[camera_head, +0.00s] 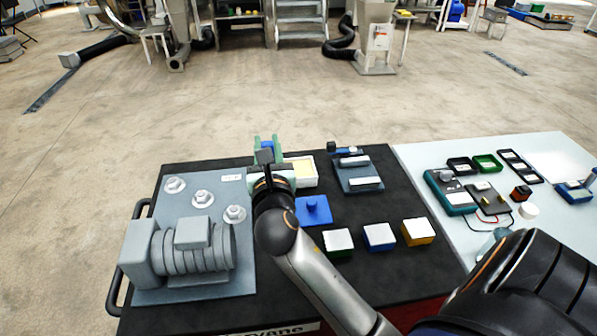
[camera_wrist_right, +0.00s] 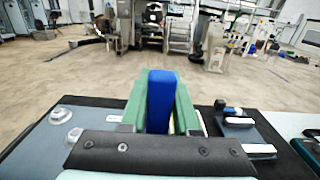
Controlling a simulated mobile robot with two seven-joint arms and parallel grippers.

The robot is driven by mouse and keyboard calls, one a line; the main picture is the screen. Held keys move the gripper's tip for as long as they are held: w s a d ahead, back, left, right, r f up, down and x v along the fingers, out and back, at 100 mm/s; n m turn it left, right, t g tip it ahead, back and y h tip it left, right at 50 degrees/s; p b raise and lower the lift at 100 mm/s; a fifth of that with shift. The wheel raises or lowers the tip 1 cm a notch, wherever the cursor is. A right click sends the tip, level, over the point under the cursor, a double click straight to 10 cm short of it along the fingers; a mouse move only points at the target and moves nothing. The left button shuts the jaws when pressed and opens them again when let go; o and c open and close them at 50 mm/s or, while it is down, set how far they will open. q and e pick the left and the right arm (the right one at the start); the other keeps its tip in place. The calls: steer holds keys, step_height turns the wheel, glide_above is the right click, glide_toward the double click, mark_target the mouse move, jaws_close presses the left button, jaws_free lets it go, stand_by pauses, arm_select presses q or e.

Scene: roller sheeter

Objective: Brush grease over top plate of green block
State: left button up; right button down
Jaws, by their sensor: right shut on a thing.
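The green block (camera_head: 338,241) has a pale top plate and stands on the black mat, leftmost of three blocks in the head view. My right gripper (camera_head: 267,145) is at the back of the mat, shut on a blue handle-like piece, probably the brush. In the right wrist view, the blue piece (camera_wrist_right: 161,100) stands upright between the green fingers. Its bristles are not visible. Just right of the gripper is an open box with cream contents (camera_head: 301,171), partly hidden by the wrist. A blue lid with a knob (camera_head: 314,209) lies in front of it. My left gripper is not in view.
A blue block (camera_head: 379,236) and a yellow block (camera_head: 418,231) stand right of the green one. A grey motor unit (camera_head: 190,250) on a plate with bolts fills the left. A grey-blue device (camera_head: 358,171) is at the back. A white table (camera_head: 540,150) holds instruments.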

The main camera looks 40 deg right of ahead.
stand_by(0.4)
steer(key=w+d+m+p, duration=0.1)
steer(key=w+d+m, duration=0.15)
steer(key=d, duration=0.55)
steer(key=w+d+m, duration=0.1)
steer(key=w+d, duration=0.2)
steer(key=d, duration=0.5)
steer(key=shift+m, duration=0.25)
steer(key=shift+a+f+b, duration=0.1)
steer(key=shift+f+b, duration=1.7)
steer(key=shift+f, duration=1.4)
steer(key=shift+f+b, duration=0.35)
steer(key=shift+f, duration=0.3)
